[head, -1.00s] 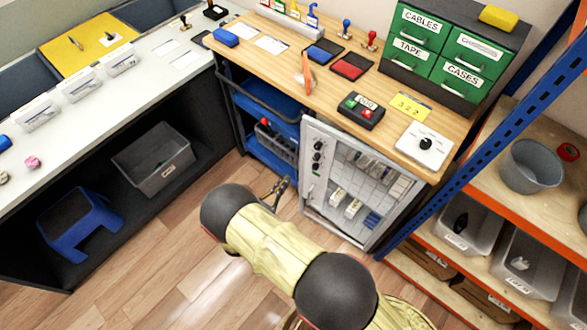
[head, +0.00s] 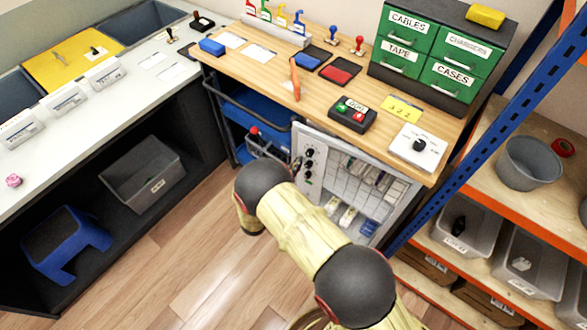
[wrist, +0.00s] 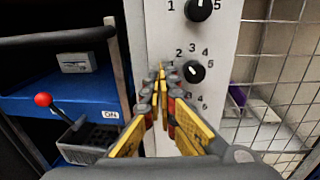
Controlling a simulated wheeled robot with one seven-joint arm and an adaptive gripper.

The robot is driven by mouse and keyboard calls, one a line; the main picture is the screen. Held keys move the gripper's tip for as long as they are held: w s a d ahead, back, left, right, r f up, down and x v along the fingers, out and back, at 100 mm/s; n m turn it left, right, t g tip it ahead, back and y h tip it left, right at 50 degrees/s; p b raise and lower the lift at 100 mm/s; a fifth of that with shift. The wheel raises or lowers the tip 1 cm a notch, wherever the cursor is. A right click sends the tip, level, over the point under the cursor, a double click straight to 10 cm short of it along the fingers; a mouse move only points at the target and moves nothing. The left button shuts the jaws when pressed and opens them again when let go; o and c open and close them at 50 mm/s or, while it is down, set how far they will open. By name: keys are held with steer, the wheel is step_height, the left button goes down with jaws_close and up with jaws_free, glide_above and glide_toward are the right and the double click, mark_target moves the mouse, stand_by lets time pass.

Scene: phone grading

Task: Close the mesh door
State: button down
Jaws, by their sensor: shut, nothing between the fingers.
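The mesh door (head: 372,190) is the wire grid on the light-framed cabinet under the wooden bench. Bins and small items show through the wires. In the wrist view the mesh (wrist: 283,70) is to the right of a pale panel (wrist: 215,30) with black knobs. I cannot tell how far the door stands from its frame. My gripper (wrist: 161,72) is shut and empty, with its fingertips in front of the panel, just left of the middle knob (wrist: 195,71). Whether the tips touch the panel is unclear. In the head view my arm mostly hides the gripper.
A blue trolley (head: 250,115) stands left of the cabinet, and its red-knobbed lever (wrist: 43,100) shows in the wrist view. A blue upright (head: 480,135) and orange-edged shelves stand close on the right. A blue step stool (head: 65,240) is at the left. The wooden floor between is clear.

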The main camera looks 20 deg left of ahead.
steer(key=shift+m+h, duration=0.4)
steer(key=shift+h, duration=0.2)
steer(key=x, duration=0.1)
steer(key=b+x, duration=0.1)
steer(key=x, duration=0.3)
steer(key=shift+w+a+f+b, duration=0.15)
steer(key=shift+f+b, duration=0.1)
steer(key=shift+b, duration=0.15)
steer(key=shift+w+r, duration=0.35)
steer(key=shift+a+r, duration=0.1)
steer(key=shift+s+a, duration=0.1)
steer(key=shift+s, duration=0.15)
steer(key=p+v, duration=0.2)
steer(key=v, duration=1.2)
steer(key=shift+p, duration=0.3)
